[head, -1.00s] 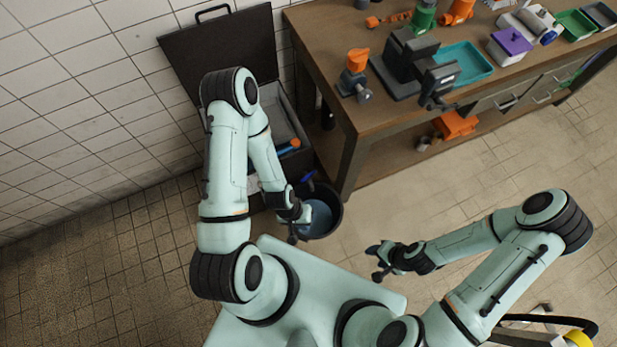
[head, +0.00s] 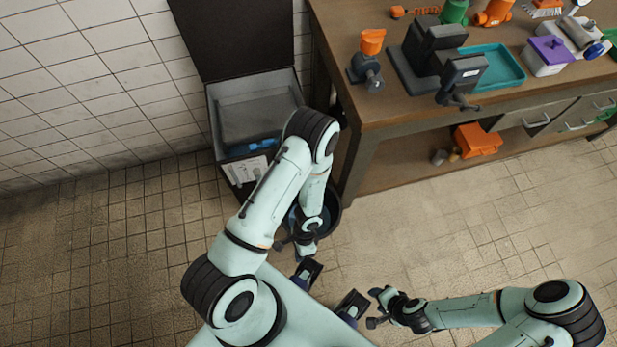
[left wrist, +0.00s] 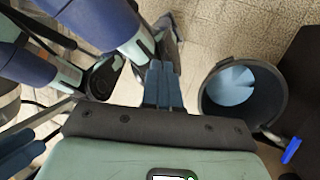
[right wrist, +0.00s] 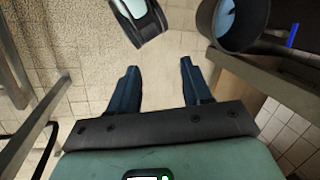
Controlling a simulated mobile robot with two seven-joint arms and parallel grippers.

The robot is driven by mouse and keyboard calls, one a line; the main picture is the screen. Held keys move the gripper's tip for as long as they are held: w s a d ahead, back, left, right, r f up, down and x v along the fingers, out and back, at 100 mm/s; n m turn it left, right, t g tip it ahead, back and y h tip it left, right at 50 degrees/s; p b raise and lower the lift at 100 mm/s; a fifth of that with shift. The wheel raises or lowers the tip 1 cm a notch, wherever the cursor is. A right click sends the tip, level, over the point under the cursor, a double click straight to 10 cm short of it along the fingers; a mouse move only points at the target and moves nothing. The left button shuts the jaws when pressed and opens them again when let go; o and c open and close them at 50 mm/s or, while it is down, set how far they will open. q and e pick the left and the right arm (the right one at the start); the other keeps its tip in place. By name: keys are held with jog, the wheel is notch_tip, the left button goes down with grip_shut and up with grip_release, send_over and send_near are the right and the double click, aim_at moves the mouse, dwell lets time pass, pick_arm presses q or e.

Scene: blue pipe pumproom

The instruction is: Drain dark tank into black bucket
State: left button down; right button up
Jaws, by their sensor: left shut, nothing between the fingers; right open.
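The dark box (head: 257,103), apparently the tank, stands against the tiled wall with its lid raised. Inside lies something blue. The black bucket (head: 337,214) stands on the floor by its near right corner, partly hidden by my left arm. The left wrist view shows the bucket (left wrist: 262,108) with blue inside, right of my shut, empty left gripper (left wrist: 163,68) and apart from it. A blue lever-like piece (left wrist: 292,150) shows beside the bucket. My right gripper (head: 373,307) is open and empty over the floor; the right wrist view shows the bucket (right wrist: 252,22) beyond its fingers, upper right.
A wooden workbench (head: 400,120) stands right of the box, its leg close to the bucket. It carries a vise-like tool, a teal tray (head: 495,68) and other items. An orange box (head: 477,140) sits on its lower shelf. The tiled floor at right is clear.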

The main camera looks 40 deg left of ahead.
pick_arm(q)
jog(key=w+a+f+m+y+b, duration=0.5)
jog(key=w+f+m, duration=0.1)
jog(key=f+m, duration=0.15)
jog(key=w+a+f+m+t+y+b, duration=0.1)
jog(key=w+m+t+y+b, duration=0.25)
jog(key=w, duration=0.55)
jog(key=w+a+f+m+t+y+b, duration=0.15)
jog(key=w+m+t+b, duration=0.3)
jog(key=w, duration=0.55)
jog(key=a+r+b+x, duration=0.2)
jog(key=x, duration=1)
jog(key=shift+b, duration=0.35)
pick_arm(e)
jog(key=w+d+f+t, duration=0.1)
jog(key=w+f, duration=0.3)
jog(key=f, duration=0.5)
jog(key=w+d+f+t+h, duration=0.1)
jog(key=w+d+f, duration=0.2)
jog(key=f, duration=0.6)
jog(key=shift+w+d+f+m+t+h, duration=0.15)
jog(key=shift+w+d+m+t+h, duration=0.2)
jog(key=shift+w, duration=0.7)
pick_arm(q)
jog(key=shift+w+a, duration=0.1)
jog(key=shift+w, duration=0.05)
